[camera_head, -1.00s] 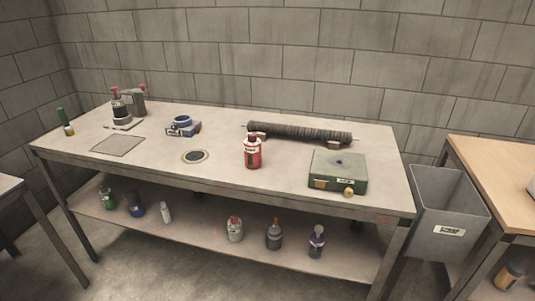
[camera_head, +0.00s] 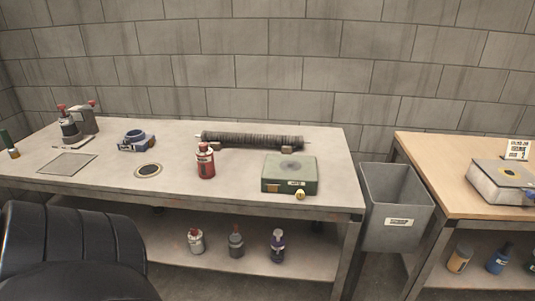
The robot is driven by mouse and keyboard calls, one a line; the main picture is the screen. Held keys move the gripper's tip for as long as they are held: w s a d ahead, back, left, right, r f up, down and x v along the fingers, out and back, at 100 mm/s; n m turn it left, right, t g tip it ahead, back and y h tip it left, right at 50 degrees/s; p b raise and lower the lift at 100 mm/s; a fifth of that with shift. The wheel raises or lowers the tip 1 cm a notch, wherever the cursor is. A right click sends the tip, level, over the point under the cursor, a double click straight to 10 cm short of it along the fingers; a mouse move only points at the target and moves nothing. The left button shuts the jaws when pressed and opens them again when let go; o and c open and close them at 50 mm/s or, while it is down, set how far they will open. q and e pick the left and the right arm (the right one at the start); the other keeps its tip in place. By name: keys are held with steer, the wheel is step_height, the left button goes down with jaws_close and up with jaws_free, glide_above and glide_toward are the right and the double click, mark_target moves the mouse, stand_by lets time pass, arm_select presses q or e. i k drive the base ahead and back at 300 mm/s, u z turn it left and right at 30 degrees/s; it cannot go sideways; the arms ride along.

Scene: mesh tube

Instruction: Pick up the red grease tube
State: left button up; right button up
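A black ribbed part of my own arm (camera_head: 70,250) fills the lower left corner and hides the bench's lower left side. Neither gripper shows in the head view.
A green case (camera_head: 289,174) sits right of the red tube, and a dark ribbed roll (camera_head: 252,140) lies behind it. A grey bin (camera_head: 395,207) stands between the bench and a wooden table (camera_head: 450,180). Several bottles stand on the lower shelf (camera_head: 210,262).

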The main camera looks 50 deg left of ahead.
mark_target(206, 165)
steer(key=z, duration=0.05)
steer(key=i, duration=1.2)
steer(key=u, duration=2.8)
